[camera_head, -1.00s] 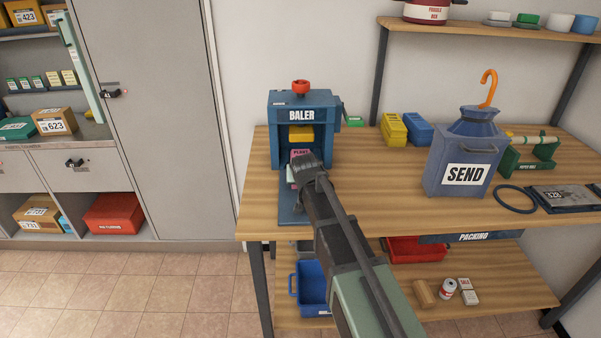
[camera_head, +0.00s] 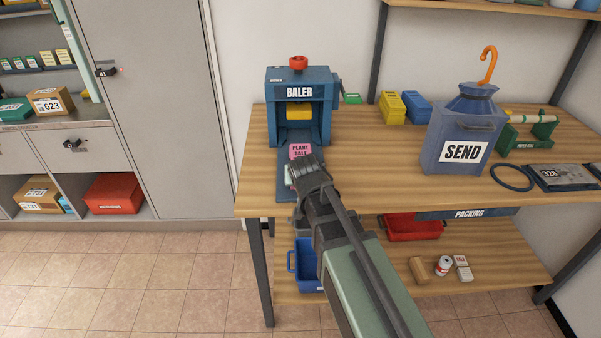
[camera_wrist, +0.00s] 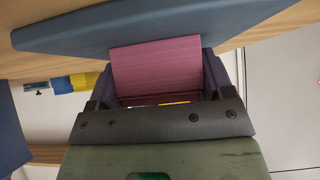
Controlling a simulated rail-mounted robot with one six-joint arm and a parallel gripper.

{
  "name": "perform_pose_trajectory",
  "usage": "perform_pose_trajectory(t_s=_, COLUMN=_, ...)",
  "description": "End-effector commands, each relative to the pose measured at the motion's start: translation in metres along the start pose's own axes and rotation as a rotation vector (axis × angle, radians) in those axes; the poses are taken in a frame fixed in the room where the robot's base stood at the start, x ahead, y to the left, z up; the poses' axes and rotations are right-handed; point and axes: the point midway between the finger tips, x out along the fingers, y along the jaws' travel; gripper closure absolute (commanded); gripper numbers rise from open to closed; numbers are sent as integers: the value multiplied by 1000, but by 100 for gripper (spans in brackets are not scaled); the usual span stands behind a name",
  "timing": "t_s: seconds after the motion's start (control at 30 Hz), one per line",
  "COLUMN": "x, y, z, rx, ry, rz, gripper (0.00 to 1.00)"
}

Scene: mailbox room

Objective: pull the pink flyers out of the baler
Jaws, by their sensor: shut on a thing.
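The blue baler (camera_head: 327,95) stands on the wooden table at its left part, with a yellow press block (camera_head: 299,111) raised inside its opening. The pink flyers (camera_head: 300,150), marked "PLANT SALE", are at the front of the baler, over its flat front plate and mostly clear of the opening. My gripper (camera_head: 303,166) is in front of the baler and shut on the flyers. In the wrist view the pink stack (camera_wrist: 157,68) sits between the two fingers (camera_wrist: 160,82), close to a blue-grey plate (camera_wrist: 180,32). Whether the stack touches the plate cannot be told.
The blue SEND container (camera_head: 462,145) stands to the right, with yellow (camera_head: 391,107) and blue (camera_head: 417,108) bins behind it. A blue crate (camera_head: 307,268) and a red tray (camera_head: 412,228) are on the lower shelf. The tabletop between baler and SEND container is clear.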

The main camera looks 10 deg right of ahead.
Motion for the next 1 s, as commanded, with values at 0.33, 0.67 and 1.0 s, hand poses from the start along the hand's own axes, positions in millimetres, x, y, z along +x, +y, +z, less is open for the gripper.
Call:
perform_pose_trajectory(t_s=0.33, x=0, y=0, z=0, rx=0, ry=-1, rz=0, gripper=7)
perform_pose_trajectory(t_s=0.67, x=-3, y=0, z=-1, rx=0, ry=0, rz=0, gripper=0)
perform_pose_trajectory(t_s=1.0, x=-62, y=1, z=-5, rx=-1, ry=-1, rz=0, gripper=0)
